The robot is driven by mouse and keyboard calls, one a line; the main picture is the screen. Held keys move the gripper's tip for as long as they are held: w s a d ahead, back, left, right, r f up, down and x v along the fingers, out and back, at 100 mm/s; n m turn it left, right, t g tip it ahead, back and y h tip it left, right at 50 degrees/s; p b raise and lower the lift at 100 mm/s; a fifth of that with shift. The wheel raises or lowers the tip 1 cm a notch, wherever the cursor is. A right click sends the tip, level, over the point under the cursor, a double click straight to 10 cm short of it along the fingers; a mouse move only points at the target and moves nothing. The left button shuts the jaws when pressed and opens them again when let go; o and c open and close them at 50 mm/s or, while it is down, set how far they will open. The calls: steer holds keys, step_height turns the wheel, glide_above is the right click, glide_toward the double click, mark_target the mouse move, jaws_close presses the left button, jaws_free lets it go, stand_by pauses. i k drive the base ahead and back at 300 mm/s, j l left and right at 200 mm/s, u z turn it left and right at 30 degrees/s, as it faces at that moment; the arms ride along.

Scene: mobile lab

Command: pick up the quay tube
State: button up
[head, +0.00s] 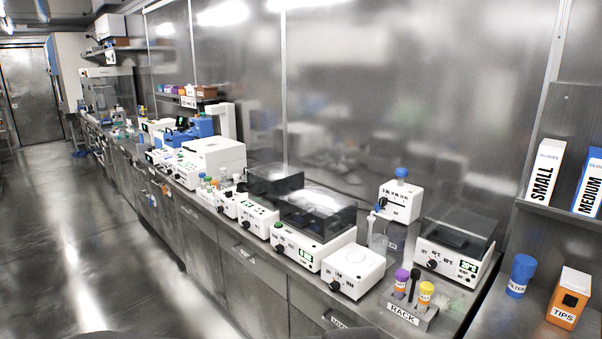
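A small grey rack (405,316) labelled RACK stands near the front edge of the bench. It holds a tube with a purple cap (401,281), a tube with a yellow cap (425,294) and a thin dark item (413,283) between them. The writing on the tubes is too small to read, so I cannot tell which one is the quay tube. More small capped tubes (208,183) stand farther left along the bench. My gripper is not in view.
A white box-shaped device (353,272) stands left of the rack, and a clear-lidded device (457,250) behind it. A blue FILTER container (520,275) and an orange TIPS box (568,298) stand at right. The floor (60,240) at left is clear.

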mark_target(400, 287)
steer(key=i+l, duration=0.15)
steer(key=l, duration=0.2)
steer(key=i+l+u, duration=0.15)
steer(key=i+l, duration=0.2)
steer(key=l, duration=0.3)
steer(key=u, duration=0.05)
